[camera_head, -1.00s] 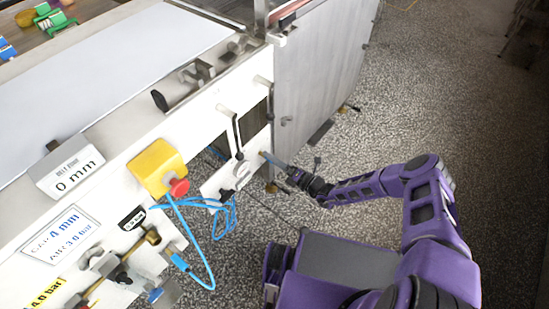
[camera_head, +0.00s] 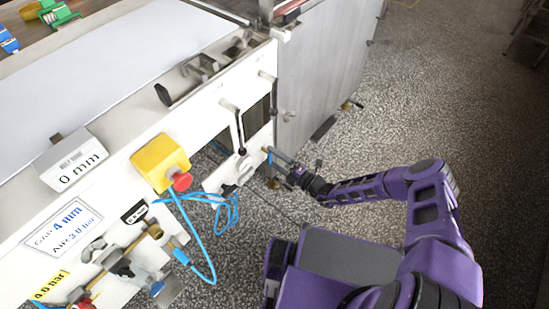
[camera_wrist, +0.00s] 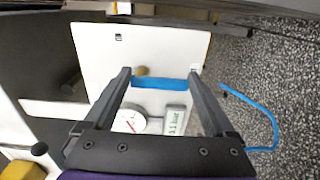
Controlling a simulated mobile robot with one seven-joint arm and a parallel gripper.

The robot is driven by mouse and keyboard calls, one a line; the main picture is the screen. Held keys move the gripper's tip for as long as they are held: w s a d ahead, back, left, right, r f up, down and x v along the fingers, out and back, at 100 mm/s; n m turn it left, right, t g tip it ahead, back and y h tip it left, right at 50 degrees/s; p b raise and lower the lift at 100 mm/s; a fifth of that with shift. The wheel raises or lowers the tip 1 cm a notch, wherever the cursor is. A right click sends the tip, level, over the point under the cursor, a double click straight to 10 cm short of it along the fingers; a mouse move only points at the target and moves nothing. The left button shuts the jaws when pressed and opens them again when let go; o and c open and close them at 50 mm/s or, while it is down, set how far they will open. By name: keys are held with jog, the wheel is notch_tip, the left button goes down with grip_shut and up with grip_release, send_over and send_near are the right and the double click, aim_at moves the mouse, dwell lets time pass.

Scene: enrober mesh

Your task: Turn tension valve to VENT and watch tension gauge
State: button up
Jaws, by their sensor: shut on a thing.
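My gripper (camera_head: 270,152) reaches the white panel (camera_head: 216,182) low on the machine's side. In the wrist view, my gripper (camera_wrist: 160,78) has its two fingers on either side of a blue valve handle (camera_wrist: 160,84) and is shut on it. The handle lies crosswise between the fingers in front of the panel, with a brass-coloured fitting (camera_wrist: 141,71) beside it. A round white gauge (camera_wrist: 129,120) with a red needle shows below the handle, partly behind a finger. Its scale is too small to read. A small grey display (camera_wrist: 175,120) stands beside it, its digits not clearly legible.
A yellow box with a red button (camera_head: 161,164) is on the machine's side. Blue hose (camera_head: 205,198) hangs below it and also loops at the right in the wrist view (camera_wrist: 262,120). A "0 mm" block (camera_head: 71,160) sits above. Speckled floor is open to the right.

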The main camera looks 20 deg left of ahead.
jog(key=o, duration=1.1)
jog(key=shift+c, duration=0.2)
jog(key=shift+d, duration=0.1)
jog(key=v, duration=1.7)
jog(key=shift+s, duration=0.2)
jog(key=shift+d+f, duration=0.1)
jog(key=shift+d, duration=0.05)
